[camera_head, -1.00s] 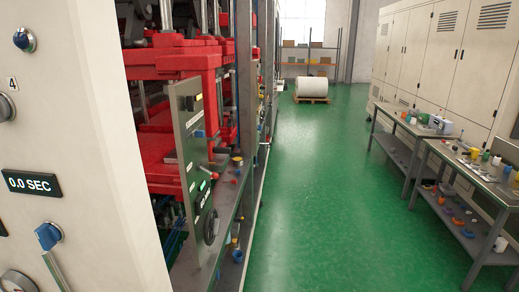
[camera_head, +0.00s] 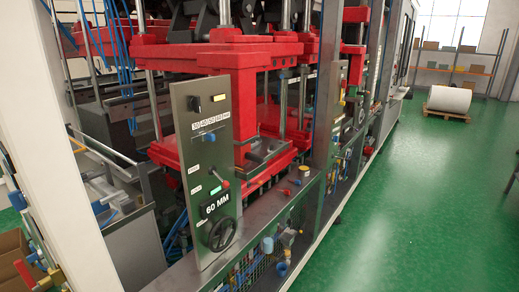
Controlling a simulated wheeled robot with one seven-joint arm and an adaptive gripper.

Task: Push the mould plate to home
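A tall grey control panel (camera_head: 212,160) stands upright at the front of the red press. It carries a black handwheel (camera_head: 223,234), a "60 MM" display (camera_head: 216,203), a green-lit indicator (camera_head: 215,190), a small lever with a red knob (camera_head: 225,184) and a blue knob (camera_head: 210,137) under a row of number labels. Behind it, a flat grey metal plate (camera_head: 258,158) lies on the red lower platen (camera_head: 288,157); it may be the mould plate, but I cannot tell for sure. The panel hides part of the press. My gripper is in neither view.
A grey ledge (camera_head: 268,208) with small coloured items runs along the machine front. A white frame post (camera_head: 62,160) stands close at the left. The green floor (camera_head: 400,200) at the right is clear. A white roll (camera_head: 449,99) sits on a pallet at the back.

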